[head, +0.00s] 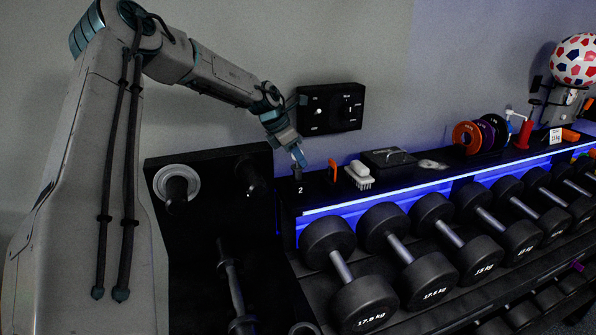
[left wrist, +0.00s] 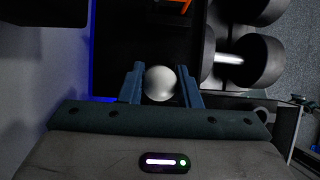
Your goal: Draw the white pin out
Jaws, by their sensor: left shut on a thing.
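My left gripper (head: 298,153) reaches down from the upper left to the left end of the black shelf. It is shut on the white pin, whose pale round head (left wrist: 160,83) sits between the two blue fingers in the left wrist view. In the head view the pin is mostly covered by the fingers. A small dark holder (head: 298,173) stands just below the fingertips, by a white "2" on the shelf. I cannot tell how deep the pin sits in it. My right gripper is not in view.
A black control box (head: 331,108) is on the wall just behind the gripper. An orange piece (head: 333,170), a white brush (head: 360,176) and a flat black case (head: 388,158) stand to the right. Dumbbells (head: 365,303) fill the rack in front. A black weight rack (head: 209,158) is at left.

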